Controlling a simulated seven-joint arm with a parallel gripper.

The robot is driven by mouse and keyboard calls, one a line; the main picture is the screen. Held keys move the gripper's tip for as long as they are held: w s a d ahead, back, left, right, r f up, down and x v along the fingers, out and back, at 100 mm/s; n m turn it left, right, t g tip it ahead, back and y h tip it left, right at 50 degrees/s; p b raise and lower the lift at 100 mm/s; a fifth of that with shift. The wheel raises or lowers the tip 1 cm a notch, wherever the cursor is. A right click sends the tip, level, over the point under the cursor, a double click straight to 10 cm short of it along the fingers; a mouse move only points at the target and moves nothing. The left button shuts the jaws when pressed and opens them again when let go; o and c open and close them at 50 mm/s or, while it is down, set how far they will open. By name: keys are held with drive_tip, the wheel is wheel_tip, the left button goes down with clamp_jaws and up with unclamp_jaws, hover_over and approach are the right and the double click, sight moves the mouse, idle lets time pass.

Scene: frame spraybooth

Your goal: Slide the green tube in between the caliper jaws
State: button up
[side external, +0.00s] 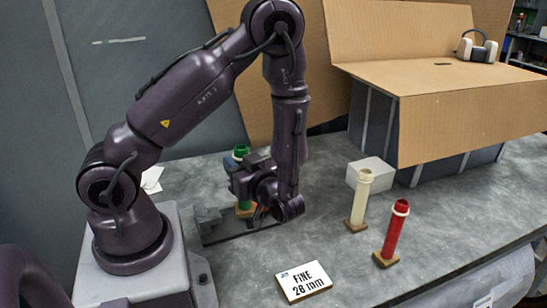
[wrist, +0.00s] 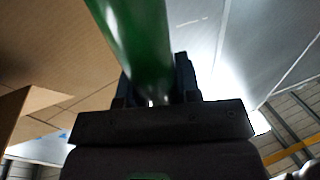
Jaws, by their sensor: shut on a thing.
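The green tube (side external: 241,152) stands roughly upright, with a wooden foot (side external: 246,212) at its lower end. My gripper (side external: 243,182) is shut on the tube around its middle and hides much of it. In the wrist view the tube (wrist: 138,40) runs up from between the fingers of my gripper (wrist: 158,92). The grey caliper (side external: 212,224) lies flat on the bench just below and in front of the tube's foot. My arm covers the caliper's right part. I cannot tell whether the tube is between its jaws or whether the foot touches the bench.
A cream tube (side external: 360,200) and a red tube (side external: 394,232) stand on wooden feet to the right. A card reading "FINE 28 mm" (side external: 303,281) lies in front. A white block (side external: 370,173) and a cardboard-covered booth (side external: 470,125) stand behind.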

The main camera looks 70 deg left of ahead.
drive_tip(key=s+n+g, duration=0.1)
drive_tip(key=s+d+n+g+h, duration=0.1)
drive_tip(key=s, duration=0.1)
drive_tip(key=shift+r+g, duration=0.15)
drive_tip(key=shift+g, duration=0.25)
drive_tip(key=shift+w+d, duration=0.1)
wheel_tip(320, 180, down, 7)
drive_tip(key=shift+r, duration=0.2)
idle(0.3)
drive_tip(key=a, duration=0.6)
drive_tip(key=shift+s, duration=0.2)
idle(2.9)
drive_tip(key=o, duration=1.1)
drive_tip(key=shift+f, duration=0.1)
